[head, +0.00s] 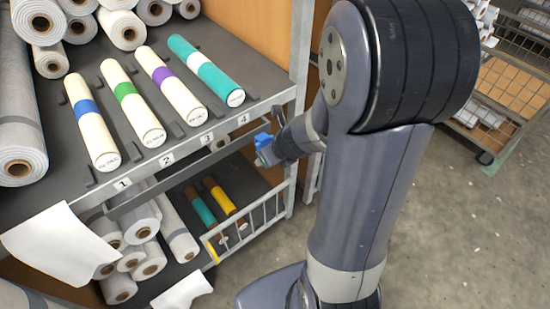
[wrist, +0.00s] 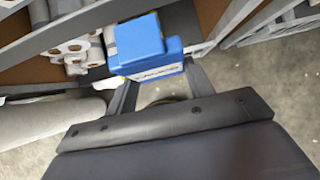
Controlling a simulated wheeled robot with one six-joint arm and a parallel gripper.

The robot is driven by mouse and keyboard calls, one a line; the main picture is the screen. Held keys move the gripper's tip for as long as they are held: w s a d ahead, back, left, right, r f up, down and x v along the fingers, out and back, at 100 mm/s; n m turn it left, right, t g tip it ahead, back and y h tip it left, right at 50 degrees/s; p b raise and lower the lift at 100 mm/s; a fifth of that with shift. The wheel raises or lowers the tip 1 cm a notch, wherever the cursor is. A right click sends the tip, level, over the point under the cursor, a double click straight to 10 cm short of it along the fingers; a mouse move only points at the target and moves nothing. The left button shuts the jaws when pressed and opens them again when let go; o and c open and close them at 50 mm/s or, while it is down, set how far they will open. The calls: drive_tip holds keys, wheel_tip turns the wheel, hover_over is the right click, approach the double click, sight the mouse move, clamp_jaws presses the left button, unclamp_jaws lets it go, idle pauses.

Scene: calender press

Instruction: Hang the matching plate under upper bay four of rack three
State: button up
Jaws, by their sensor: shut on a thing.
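My gripper (head: 268,157) is shut on a blue plate (head: 263,139), in front of the rack's upper shelf edge, right of and below the label for bay 4 (head: 244,118). In the wrist view, the blue plate (wrist: 140,40) sits between the fingers of my gripper (wrist: 158,82), with small dark print on its near face that I cannot read. Bay four holds a teal roll (head: 205,70) with a white band. I cannot tell whether the plate touches the rack.
Cream rolls with blue (head: 93,121), green (head: 133,101) and purple (head: 172,84) bands lie in bays one to three. The lower shelf holds teal and yellow rolls (head: 219,195) behind a metal rail (head: 252,215). A wire cart (head: 510,80) stands at right on open floor.

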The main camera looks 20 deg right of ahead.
drive_tip(key=shift+w+a+p, duration=0.25)
drive_tip(key=shift+w+a, duration=0.05)
drive_tip(key=shift+w, duration=0.55)
drive_tip(key=shift+w+a+p, duration=0.3)
drive_tip(key=shift+w, duration=0.55)
drive_tip(key=shift+w+a+p, duration=0.25)
drive_tip(key=shift+w+a, duration=0.05)
drive_tip(key=shift+w, duration=0.55)
drive_tip(key=shift+f+b, duration=0.9)
drive_tip(key=o, duration=1.1)
drive_tip(key=shift+c, duration=0.2)
drive_tip(key=p+v, duration=0.5)
drive_tip(key=v, duration=0.6)
drive_tip(key=shift+f, duration=0.1)
